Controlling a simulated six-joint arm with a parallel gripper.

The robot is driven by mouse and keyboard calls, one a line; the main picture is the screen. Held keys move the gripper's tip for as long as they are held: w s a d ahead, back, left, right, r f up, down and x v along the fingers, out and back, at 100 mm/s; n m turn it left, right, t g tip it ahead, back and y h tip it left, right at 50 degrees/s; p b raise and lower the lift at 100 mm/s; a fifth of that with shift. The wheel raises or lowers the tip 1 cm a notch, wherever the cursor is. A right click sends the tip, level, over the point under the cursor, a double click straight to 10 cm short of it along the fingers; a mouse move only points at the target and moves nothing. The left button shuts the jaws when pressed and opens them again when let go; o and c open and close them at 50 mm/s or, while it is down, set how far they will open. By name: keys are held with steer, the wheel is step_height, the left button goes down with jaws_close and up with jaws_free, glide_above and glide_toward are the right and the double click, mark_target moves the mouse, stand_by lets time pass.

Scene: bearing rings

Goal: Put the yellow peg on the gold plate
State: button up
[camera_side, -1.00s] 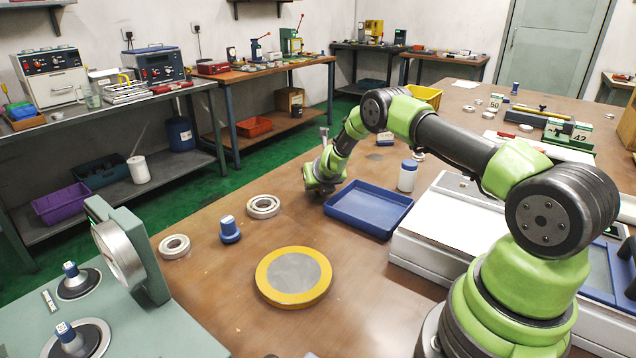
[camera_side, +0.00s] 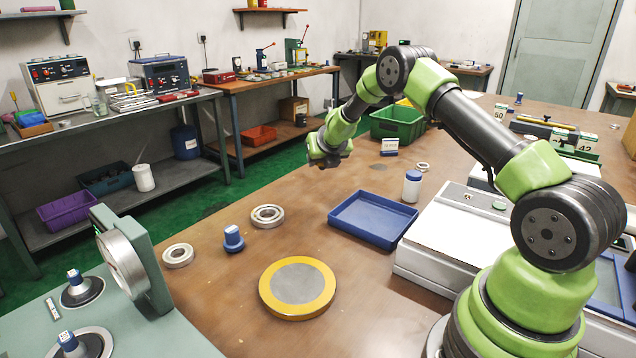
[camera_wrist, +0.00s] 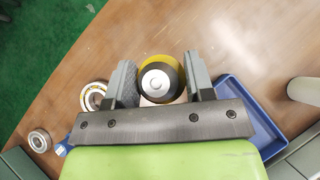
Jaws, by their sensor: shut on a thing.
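The gold plate (camera_side: 326,291) is a round yellow-rimmed disc with a grey middle, lying flat and bare on the brown table. My gripper (camera_side: 326,163) is raised above the table behind it, near the far left side of the blue tray. In the wrist view my gripper (camera_wrist: 160,82) is shut on a round thing, seen end-on, with a silver and black end and a yellow edge; I take it as the yellow peg (camera_wrist: 156,59). In the side view the peg cannot be made out at the dark fingers.
A blue tray (camera_side: 372,240) lies right of the plate, with a white blue-capped bottle (camera_side: 412,186) beside it. Two bearing rings (camera_side: 267,216) (camera_side: 178,256) and a blue knob (camera_side: 233,240) stand to the left. A green crate (camera_side: 397,122) is at the back.

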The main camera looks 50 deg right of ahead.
steer(key=shift+a+r, duration=0.15)
steer(key=shift+r, duration=0.25)
steer(key=s+a+r+n+t+y, duration=0.2)
steer(key=s+a+r+n+y, duration=0.4)
steer(key=s+a+r, duration=0.7)
steer(key=n+g+y, duration=0.3)
steer(key=n+y, duration=0.3)
steer(key=n, duration=0.4)
glide_above(279, 284)
steer(key=s+d, duration=0.2)
steer(key=d, duration=0.1)
step_height(279, 284, down, 12)
steer(key=f, duration=0.9)
steer(key=shift+s+a+f, duration=0.15)
steer(key=shift+a+f, duration=0.15)
steer(key=shift+f, duration=0.15)
steer(key=o, duration=1.2)
steer(key=shift+o, duration=0.2)
